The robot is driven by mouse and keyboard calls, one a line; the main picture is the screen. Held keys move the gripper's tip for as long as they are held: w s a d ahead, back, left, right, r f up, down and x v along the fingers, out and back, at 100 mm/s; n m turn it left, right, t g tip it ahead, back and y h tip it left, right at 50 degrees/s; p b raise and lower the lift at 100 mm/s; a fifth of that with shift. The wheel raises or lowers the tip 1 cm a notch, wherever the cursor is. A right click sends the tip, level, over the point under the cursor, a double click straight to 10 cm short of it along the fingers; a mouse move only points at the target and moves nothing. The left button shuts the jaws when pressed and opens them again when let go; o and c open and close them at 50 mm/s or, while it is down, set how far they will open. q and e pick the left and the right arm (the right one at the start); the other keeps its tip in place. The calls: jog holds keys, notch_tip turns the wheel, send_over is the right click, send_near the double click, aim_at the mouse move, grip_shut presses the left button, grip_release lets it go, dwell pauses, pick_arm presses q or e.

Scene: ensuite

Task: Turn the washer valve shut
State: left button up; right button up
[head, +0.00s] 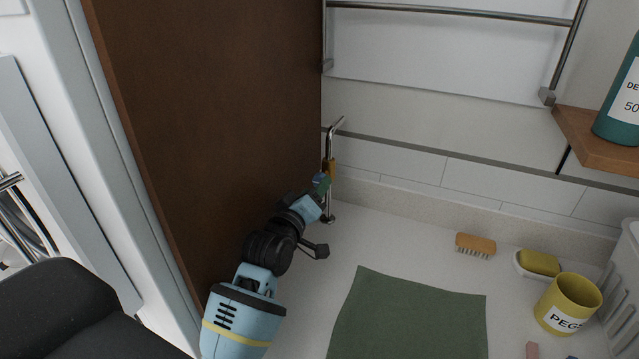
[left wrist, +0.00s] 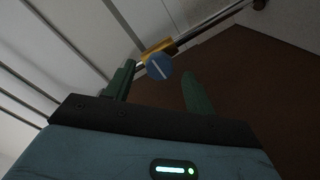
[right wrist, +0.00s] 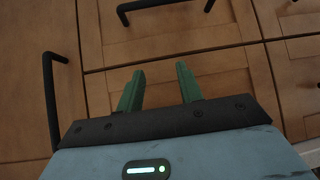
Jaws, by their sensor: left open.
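The washer valve has a round blue knob (left wrist: 159,67) with a white line and a brass body (left wrist: 155,47) on a metal pipe. In the left wrist view the line slants down to the right, roughly across the pipe. In the head view the brass body (head: 330,166) shows on the upright pipe at the back wall, beside a dark brown panel. My left gripper (head: 322,187) is open at the valve. In the left wrist view the knob appears between its fingertips, with no visible contact. My right gripper (right wrist: 160,75) is open and empty, before wooden cabinet fronts.
The brown panel (head: 210,110) stands close along my left arm. A green mat (head: 410,315), wooden brush (head: 476,244), yellow sponge (head: 540,262) and yellow peg cup (head: 568,304) lie to the right. A metal rail (head: 450,12) runs above. Black handles (right wrist: 50,95) stick out near my right gripper.

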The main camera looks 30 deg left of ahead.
pick_arm(q)
jog(key=shift+s+d, duration=0.1)
jog(key=shift+s, duration=1.6)
